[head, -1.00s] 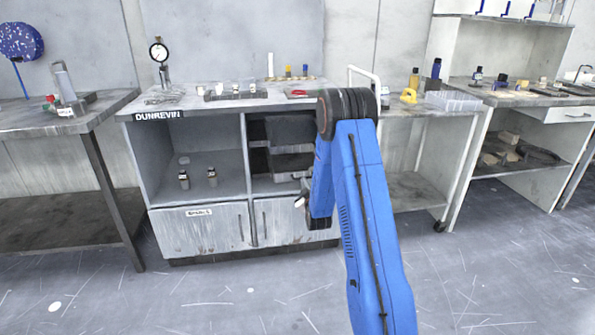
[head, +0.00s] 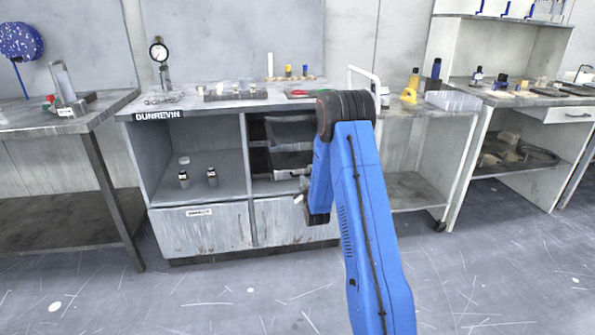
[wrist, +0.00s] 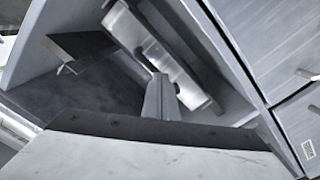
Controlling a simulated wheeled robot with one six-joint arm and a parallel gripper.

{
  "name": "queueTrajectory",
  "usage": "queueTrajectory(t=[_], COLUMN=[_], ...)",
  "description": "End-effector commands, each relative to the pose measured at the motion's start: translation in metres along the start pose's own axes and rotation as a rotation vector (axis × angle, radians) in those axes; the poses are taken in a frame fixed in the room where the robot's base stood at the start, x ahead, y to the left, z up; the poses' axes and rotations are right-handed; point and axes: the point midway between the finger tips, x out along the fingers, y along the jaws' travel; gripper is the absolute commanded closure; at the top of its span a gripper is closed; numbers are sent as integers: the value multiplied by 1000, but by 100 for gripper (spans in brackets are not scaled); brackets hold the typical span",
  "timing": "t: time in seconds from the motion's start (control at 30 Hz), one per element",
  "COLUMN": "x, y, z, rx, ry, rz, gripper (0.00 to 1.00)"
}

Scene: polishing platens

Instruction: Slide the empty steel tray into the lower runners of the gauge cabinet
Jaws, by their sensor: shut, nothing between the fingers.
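The gauge cabinet (head: 208,133) stands ahead with an open left bay and a narrower right bay. The steel tray (head: 291,160) appears in the lower part of the right bay, under a dark upper piece (head: 290,131). In the wrist view the steel tray (wrist: 165,60) is a bright, tilted front between the bay walls. My gripper (wrist: 160,98) is shut and empty, its fingers pointing at the tray front. I cannot tell whether they touch it. In the head view my arm partly hides the gripper and the bay's right side. The runners cannot be made out clearly.
Cabinet doors (head: 205,228) lie below the bays. The cabinet top holds a dial gauge (head: 159,52) and small parts. A left bench (head: 60,122) and a right cart (head: 425,116) flank it. The front floor is clear.

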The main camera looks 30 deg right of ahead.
Motion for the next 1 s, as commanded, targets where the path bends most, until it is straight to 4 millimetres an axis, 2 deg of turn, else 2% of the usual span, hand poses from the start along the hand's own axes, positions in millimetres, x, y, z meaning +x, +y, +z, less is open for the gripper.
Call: queueTrajectory(t=[1.0], x=[25], y=[0], z=[0], rx=[0], ry=[0], rz=[0], gripper=[100])
